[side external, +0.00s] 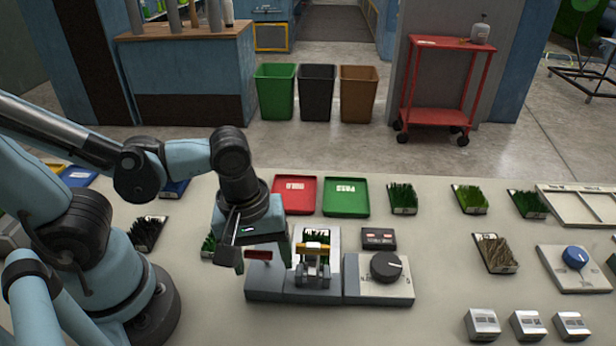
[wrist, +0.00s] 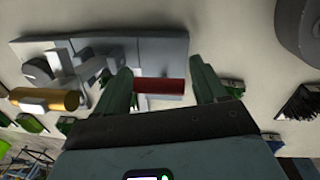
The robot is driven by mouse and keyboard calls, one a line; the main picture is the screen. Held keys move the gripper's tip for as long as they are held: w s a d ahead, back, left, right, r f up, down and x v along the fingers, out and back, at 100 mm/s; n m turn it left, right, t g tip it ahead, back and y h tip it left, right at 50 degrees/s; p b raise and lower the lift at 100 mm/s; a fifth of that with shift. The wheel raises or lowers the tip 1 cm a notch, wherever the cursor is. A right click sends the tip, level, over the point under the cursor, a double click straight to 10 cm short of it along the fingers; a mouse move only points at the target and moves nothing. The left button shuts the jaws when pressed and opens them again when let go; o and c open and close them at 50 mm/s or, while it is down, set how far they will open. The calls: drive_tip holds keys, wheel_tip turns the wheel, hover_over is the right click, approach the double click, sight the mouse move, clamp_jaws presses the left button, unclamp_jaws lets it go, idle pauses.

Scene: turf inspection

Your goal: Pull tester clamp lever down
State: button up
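The tester (side external: 265,282) is a grey unit on the table with a green turf sample (side external: 316,235) in it. A yellow bar (side external: 313,248) crosses its front on grey brackets; it also shows at the left of the wrist view (wrist: 50,100). A short red handle (side external: 258,254) is at the tester's left side. I cannot tell which handle is the clamp lever. My gripper (side external: 262,258) is open above the tester's left part. In the wrist view the red handle (wrist: 160,86) appears between my spread fingertips (wrist: 163,82), its left end close to one finger.
A dial box (side external: 385,268) stands right of the tester, with a small dark display (side external: 378,238) behind it. Red (side external: 295,194) and green (side external: 346,196) trays lie behind. Turf samples (side external: 470,198) and another dial unit (side external: 575,260) are to the right. The front table is partly clear.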

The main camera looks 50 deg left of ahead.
drive_tip(key=c, duration=1.1)
drive_tip(key=shift+w, duration=0.1)
drive_tip(key=shift+c, duration=0.2)
drive_tip(key=shift+w+a+r+g+h, duration=0.2)
drive_tip(key=shift+w+a+g+h, duration=0.15)
drive_tip(key=shift+g+h, duration=0.2)
drive_tip(key=shift+w+a+r, duration=0.2)
drive_tip(key=shift+w+a, duration=0.5)
drive_tip(key=shift+w+a+f, duration=0.1)
drive_tip(key=shift+w+a, duration=0.55)
drive_tip(key=shift+a, duration=0.05)
